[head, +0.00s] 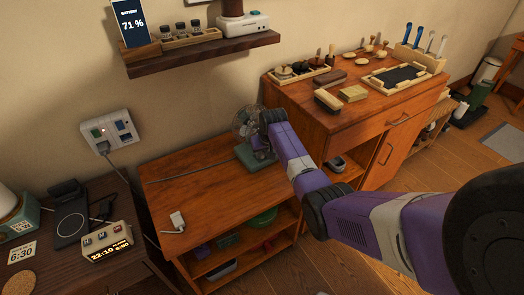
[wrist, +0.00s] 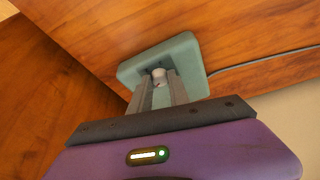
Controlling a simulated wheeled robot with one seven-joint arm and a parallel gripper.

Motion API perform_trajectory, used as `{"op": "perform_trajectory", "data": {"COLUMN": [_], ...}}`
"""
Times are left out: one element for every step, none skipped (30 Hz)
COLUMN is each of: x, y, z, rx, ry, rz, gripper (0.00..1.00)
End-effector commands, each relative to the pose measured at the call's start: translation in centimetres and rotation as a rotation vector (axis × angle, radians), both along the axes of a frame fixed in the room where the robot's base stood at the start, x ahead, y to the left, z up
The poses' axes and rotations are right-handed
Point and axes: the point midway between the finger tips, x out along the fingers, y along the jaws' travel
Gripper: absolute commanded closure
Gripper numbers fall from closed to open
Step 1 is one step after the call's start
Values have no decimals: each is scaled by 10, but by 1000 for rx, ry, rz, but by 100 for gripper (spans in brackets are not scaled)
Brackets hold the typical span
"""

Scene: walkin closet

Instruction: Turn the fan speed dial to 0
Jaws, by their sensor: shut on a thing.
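A small desk fan (head: 245,122) with a round cage and a green base (head: 244,157) stands on the wooden shelf unit. My arm partly covers it in the head view. In the wrist view the green base (wrist: 128,73) fills the middle. A small pale round dial (wrist: 159,73) sits on it. My gripper (wrist: 160,82) reaches over the base with its two grey fingers on either side of the dial, shut on it. The fingers hide parts of the dial, and I cannot read any speed marking. In the head view the fingertips are hard to make out.
A taller cabinet (head: 345,118) stands close on the right. A wall shelf (head: 200,52) hangs above.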

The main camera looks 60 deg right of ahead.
Motion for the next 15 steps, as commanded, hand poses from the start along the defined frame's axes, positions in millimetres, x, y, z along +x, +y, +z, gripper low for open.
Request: {"op": "perform_trajectory", "data": {"x": [-1, -1, -1, -1, -1, -2, -2, -2, -2, -2, -2, -2, -2, -2, -3], "y": [-1, -1, -2, -2, -2, -3, -3, -3, -3, -4, -4, -5, -5, -5, -6], "z": [1, 1, 1, 1, 0, 0, 0, -1, -1, -1, -1, -1, -1, -2, -2], "rx": [2, 1, 2, 1, 1, 1, 1, 1, 0, 1, 1, 0, 0, 0, 1], "ry": [-1, 0, -2, -1, -1, -1, -1, -2, -1, -1, -1, -1, -2, -1, -1], "rz": [40, 69, 107, 135, 163, 202, 230, 259, 298, 327, 355, 392, 421, 450, 487], "gripper": [100, 100, 100, 100, 100, 100, 100, 100, 100, 100, 100, 100, 100, 100, 100]}}
